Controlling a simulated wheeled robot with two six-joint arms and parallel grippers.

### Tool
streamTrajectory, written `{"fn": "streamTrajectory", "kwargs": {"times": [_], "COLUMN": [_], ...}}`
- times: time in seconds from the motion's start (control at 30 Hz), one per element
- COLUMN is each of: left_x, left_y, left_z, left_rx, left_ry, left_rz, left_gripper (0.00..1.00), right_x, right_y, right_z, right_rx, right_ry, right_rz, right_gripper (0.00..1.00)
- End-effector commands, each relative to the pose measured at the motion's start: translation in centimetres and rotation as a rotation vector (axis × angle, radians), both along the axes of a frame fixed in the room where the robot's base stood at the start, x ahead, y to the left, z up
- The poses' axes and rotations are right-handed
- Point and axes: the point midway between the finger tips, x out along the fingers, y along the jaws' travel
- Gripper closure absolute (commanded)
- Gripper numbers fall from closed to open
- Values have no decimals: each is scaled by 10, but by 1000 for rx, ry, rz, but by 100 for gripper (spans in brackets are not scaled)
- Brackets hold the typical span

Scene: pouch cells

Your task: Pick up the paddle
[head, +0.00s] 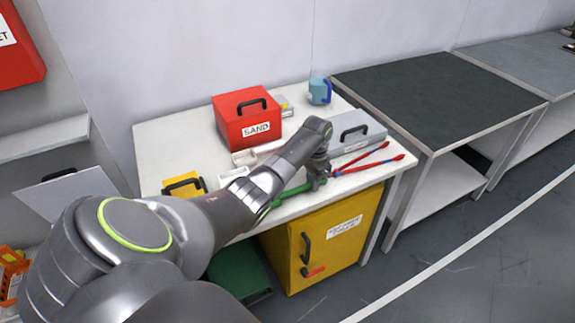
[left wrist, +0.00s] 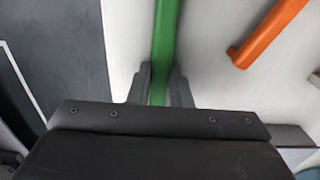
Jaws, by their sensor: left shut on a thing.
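The green paddle (head: 293,192) lies along the front of the white table, partly hidden behind my left arm. My left gripper (head: 318,178) is at the table's front edge, shut on the paddle's green bar. In the left wrist view, the green bar (left wrist: 164,45) runs between the two fingers of my left gripper (left wrist: 160,84). The far end of the paddle is hidden in both views. My right gripper is not in view.
Red-and-blue tongs (head: 370,163) lie just right of the gripper. A grey case (head: 355,137), a red SAND box (head: 246,118) and a blue jug (head: 319,91) stand behind. A yellow cabinet (head: 325,255) is below. The dark-topped bench (head: 430,90) at right is clear.

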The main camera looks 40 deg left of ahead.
Motion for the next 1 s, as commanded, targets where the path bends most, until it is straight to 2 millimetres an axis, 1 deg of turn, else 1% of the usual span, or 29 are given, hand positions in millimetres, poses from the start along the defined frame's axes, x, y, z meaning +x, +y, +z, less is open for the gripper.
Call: {"fn": "streamTrajectory", "kwargs": {"times": [0.27,0.4,0.53,0.7,0.8,0.9,1.0], "left_x": [0,1,2,2,1,1,1], "left_y": [0,0,1,1,1,0,0], "left_z": [0,3,29,66,84,96,103], "left_rx": [0,0,1,1,2,0,0], "left_ry": [0,-2,-6,-6,-4,-3,-1], "left_rz": [0,0,-1,0,0,0,1], "left_gripper": [100,100,100,100,100,100,100], "right_x": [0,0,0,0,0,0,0], "right_y": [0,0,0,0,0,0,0], "right_z": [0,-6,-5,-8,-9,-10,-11], "right_rx": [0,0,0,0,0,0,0], "right_ry": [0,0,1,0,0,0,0], "right_rz": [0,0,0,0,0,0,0], "right_gripper": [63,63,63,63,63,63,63]}}
